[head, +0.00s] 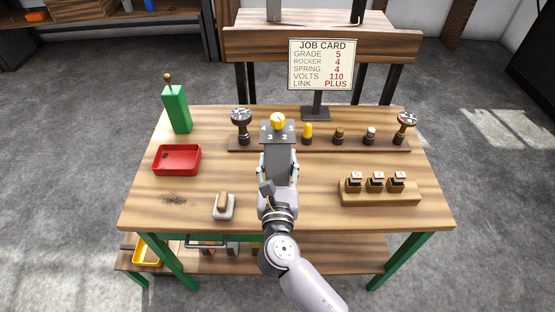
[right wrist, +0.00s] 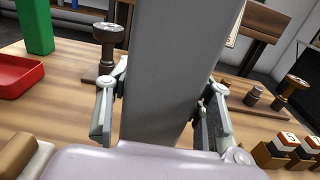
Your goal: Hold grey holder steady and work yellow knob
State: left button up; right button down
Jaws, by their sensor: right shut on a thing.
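The grey holder (head: 279,158) stands upright near the middle of the table, with numbers on its top plate. The yellow knob (head: 278,121) sits on top of it. My right gripper (head: 278,166) has one finger on each side of the holder and is shut on it. The right wrist view shows the grey holder (right wrist: 172,75) between both fingers; its top and the knob are out of that view. My left gripper is not in view.
Behind the holder, a wooden rack (head: 260,148) carries several dark, yellow and silver parts. A job card (head: 321,65) stands behind it. Right is a wooden block (head: 380,198) with three numbered pieces.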

aim_at(278, 185)
jog(key=shift+f+b, duration=0.55)
jog(key=shift+f, duration=0.4)
jog(key=shift+f+b, duration=0.6)
jog(key=shift+f, duration=0.65)
jog(key=shift+f+b, duration=0.65)
jog(key=shift+b, duration=0.05)
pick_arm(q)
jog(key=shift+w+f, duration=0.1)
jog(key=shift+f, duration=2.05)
pick_arm(e)
jog(key=shift+f, duration=0.4)
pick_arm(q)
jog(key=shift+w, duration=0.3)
pick_arm(e)
jog(key=shift+f, duration=0.2)
jog(key=shift+b, duration=0.3)
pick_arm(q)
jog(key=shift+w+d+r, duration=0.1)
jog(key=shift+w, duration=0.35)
